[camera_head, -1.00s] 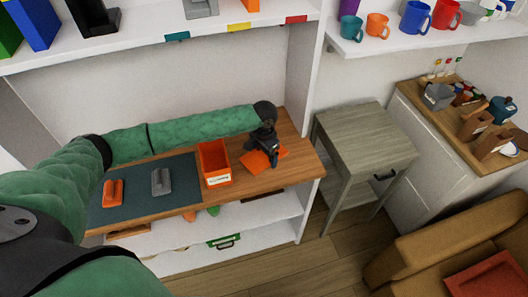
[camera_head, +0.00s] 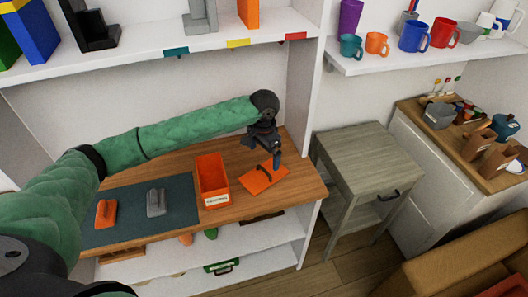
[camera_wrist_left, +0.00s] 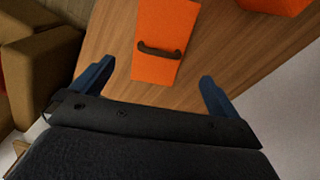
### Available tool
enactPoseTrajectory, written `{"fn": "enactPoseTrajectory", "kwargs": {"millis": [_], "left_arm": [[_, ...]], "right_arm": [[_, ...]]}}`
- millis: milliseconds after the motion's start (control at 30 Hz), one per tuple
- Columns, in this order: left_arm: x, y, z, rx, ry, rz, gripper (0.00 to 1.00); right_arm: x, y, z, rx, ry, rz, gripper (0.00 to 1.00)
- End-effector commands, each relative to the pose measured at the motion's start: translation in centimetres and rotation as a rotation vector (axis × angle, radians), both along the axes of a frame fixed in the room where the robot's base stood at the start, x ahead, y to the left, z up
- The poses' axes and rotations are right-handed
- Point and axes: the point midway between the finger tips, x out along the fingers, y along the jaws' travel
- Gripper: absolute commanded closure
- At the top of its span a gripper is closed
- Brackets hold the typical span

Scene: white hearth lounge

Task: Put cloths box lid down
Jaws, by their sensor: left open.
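The orange cloths box (camera_head: 212,178) stands open on the wooden desk, with a white label on its front. Its orange lid (camera_head: 262,180) lies flat on the desk just right of the box. In the left wrist view the lid (camera_wrist_left: 165,30) shows a dark handle across it. My left gripper (camera_head: 271,161) hangs above the lid and is empty. Its two blue fingers (camera_wrist_left: 155,85) are spread wide, with the lid ahead between them and apart from them. The box (camera_wrist_left: 268,4) is partly cut off at the top of that view. My right gripper is not in view.
A dark mat (camera_head: 135,212) on the desk holds an orange block-like tool (camera_head: 106,213) and a grey one (camera_head: 156,203). A grey side table (camera_head: 365,155) stands right of the desk. A shelf (camera_head: 170,45) runs above.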

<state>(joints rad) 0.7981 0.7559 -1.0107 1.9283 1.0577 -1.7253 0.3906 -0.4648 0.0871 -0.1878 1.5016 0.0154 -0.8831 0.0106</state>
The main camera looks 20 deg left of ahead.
Motion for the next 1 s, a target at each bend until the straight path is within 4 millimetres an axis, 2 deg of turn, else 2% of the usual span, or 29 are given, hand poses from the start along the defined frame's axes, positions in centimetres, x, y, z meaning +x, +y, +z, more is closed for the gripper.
{"fn": "enactPoseTrajectory", "kwargs": {"millis": [200,367,800,1000], "left_arm": [[0.0,0.0,1.8,0.000,0.000,-0.001,0.00],[0.0,0.0,2.2,0.001,0.001,-0.001,0.00],[-0.1,-0.1,2.0,-0.001,0.000,-0.002,0.00],[-1.6,-2.3,0.4,-0.034,-0.016,-0.032,0.00]], "right_arm": [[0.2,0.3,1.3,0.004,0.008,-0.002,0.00],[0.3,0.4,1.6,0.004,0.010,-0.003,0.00],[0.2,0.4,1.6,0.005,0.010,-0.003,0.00],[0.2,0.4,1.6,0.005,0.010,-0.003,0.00]]}}
